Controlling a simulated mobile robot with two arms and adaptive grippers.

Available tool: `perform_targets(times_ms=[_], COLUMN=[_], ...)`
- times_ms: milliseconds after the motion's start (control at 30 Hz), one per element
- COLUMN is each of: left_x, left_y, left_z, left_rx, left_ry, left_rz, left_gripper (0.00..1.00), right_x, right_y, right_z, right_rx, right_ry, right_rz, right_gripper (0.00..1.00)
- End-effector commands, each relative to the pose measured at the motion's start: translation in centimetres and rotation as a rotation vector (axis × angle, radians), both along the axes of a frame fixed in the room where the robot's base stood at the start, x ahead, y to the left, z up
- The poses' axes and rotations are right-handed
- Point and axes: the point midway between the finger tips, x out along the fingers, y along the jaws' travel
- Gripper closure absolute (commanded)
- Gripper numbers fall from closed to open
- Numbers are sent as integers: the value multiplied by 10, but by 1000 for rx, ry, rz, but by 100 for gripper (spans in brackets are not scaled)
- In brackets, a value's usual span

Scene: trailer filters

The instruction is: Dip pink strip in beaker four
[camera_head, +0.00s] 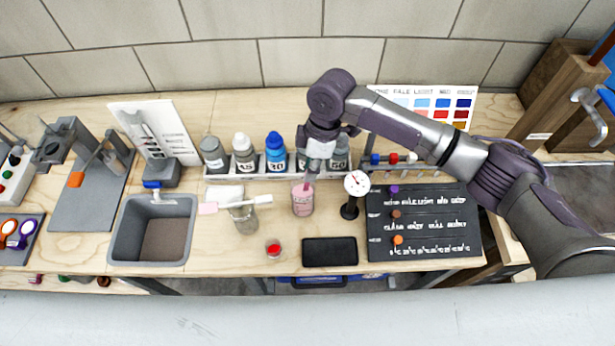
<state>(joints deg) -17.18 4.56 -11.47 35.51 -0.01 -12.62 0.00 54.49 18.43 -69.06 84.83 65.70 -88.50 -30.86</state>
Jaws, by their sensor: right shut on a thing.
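My right gripper (318,155) comes in from the right and points down over a beaker with pink contents (302,203). It is shut on a thin pinkish strip (307,184), whose lower end reaches the beaker's mouth; how deep it goes I cannot tell. No number shows on this beaker. To its left, a clear glass jar (244,219) has a white stick with a pink end (208,208) lying across its top. My left gripper is not in view.
Behind stands a rack of bottles, including a blue one (276,152). A dial gauge (356,184) stands close right of the pink beaker. A black tray (330,252), a small red-filled dish (273,249), a grey sink (185,205) and a black chart board (430,215) surround it.

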Motion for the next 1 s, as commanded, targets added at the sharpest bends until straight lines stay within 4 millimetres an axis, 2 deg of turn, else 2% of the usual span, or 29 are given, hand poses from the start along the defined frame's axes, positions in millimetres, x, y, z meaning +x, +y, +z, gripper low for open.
perform_targets(times_ms=[33, 100, 1000], left_x=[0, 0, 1], left_y=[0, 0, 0], left_z=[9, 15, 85], left_rx=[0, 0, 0], left_ry=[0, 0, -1], left_rz=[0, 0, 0], left_gripper=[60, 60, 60], right_x=[0, 0, 0], right_y=[0, 1, 1], right_z=[9, 15, 85], right_rx=[1, 1, 3], right_ry=[0, 0, -1], right_rz=[1, 1, 1], right_gripper=[100, 100, 100])
